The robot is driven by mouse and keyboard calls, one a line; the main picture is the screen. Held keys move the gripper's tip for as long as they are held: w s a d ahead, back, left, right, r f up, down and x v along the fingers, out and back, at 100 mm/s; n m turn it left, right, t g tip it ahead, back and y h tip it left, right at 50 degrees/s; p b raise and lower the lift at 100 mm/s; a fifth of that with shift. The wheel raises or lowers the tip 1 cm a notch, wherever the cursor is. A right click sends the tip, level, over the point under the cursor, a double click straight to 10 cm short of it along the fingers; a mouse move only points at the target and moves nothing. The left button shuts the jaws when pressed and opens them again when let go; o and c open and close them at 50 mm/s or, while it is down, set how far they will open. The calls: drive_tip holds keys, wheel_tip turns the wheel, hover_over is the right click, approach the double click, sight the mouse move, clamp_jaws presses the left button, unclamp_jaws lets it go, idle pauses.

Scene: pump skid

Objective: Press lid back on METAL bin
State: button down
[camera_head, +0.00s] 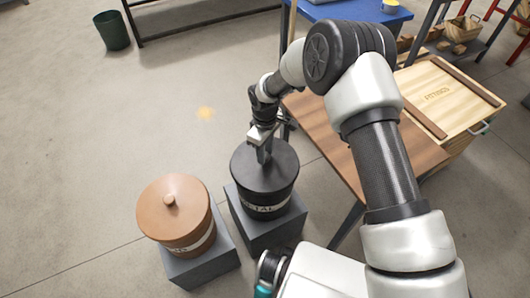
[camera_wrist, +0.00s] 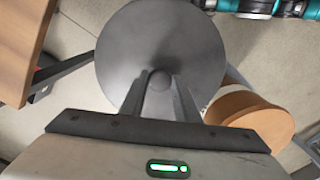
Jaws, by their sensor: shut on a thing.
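The black METAL bin (camera_head: 263,200) stands on a grey block, with its white label partly readable in the head view. Its dark round lid (camera_head: 279,163) lies over the top of the bin; I cannot tell whether it is fully seated. The lid fills the middle of the wrist view (camera_wrist: 160,45). My gripper (camera_head: 263,155) points down over the lid. In the wrist view my gripper (camera_wrist: 160,90) has its two fingers shut on the lid's round knob (camera_wrist: 160,81). The bin's body is hidden under the lid there.
A brown bin (camera_head: 187,237) with its own knobbed lid stands on a grey block (camera_head: 207,267) to the left. A dark green bucket (camera_head: 112,31) stands far back. Floor at left is clear.

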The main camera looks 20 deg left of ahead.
idle(0.3)
drive_tip(key=c, duration=0.8)
unclamp_jaws()
drive_tip(key=shift+r, duration=0.1)
drive_tip(key=shift+r+p, duration=1.8)
drive_tip(key=shift+r, duration=1.6)
clamp_jaws()
